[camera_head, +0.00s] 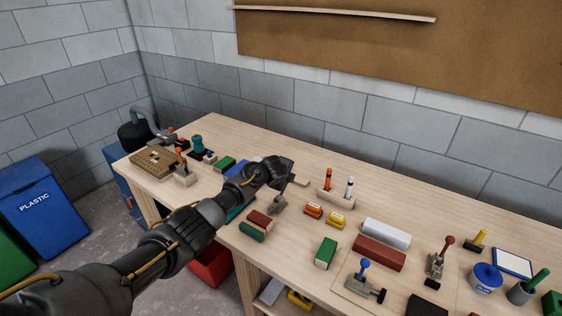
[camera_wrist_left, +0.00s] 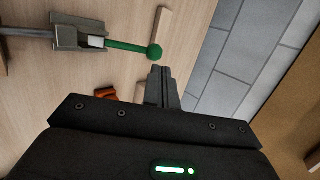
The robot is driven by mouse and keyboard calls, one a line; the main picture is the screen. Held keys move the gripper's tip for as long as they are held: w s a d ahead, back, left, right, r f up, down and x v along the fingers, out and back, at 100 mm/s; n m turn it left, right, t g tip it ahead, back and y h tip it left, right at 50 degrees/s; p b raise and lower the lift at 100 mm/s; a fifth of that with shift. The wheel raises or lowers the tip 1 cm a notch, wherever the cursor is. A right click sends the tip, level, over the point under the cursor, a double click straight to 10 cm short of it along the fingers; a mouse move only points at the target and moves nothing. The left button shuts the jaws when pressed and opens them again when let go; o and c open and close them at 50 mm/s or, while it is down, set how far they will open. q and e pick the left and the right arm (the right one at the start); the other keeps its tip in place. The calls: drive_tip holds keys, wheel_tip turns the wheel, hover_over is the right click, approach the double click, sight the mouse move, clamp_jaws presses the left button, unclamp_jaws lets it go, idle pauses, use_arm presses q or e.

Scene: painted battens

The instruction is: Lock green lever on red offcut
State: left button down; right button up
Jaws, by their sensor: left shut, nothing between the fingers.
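The green lever (camera_wrist_left: 125,47) with a ball end stands out from a grey metal clamp (camera_wrist_left: 78,38) in the left wrist view. In the head view the grey clamp (camera_head: 277,206) sits just right of a red offcut (camera_head: 260,217), and the lever is partly hidden by my gripper. My left gripper (camera_head: 287,172) is shut and empty above the table. In the left wrist view its fingertips (camera_wrist_left: 160,72) are close to the lever's ball, with a small gap showing. My right gripper is not in view.
A green block (camera_head: 251,232) lies in front of the red offcut. Orange and yellow blocks (camera_head: 335,220) and a pegged wooden rack (camera_head: 337,198) stand to the right. Blue-lever (camera_head: 363,278) and dark-red-lever (camera_head: 439,262) clamps are further right. A wall (camera_head: 310,95) borders the table's back.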

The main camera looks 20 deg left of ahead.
use_arm(q)
drive_tip(key=s+r+b, duration=0.2)
drive_tip(key=s+r, duration=0.3)
drive_tip(key=r, duration=0.4)
drive_tip(key=shift+s+d, duration=0.15)
drive_tip(key=shift+d, duration=0.15)
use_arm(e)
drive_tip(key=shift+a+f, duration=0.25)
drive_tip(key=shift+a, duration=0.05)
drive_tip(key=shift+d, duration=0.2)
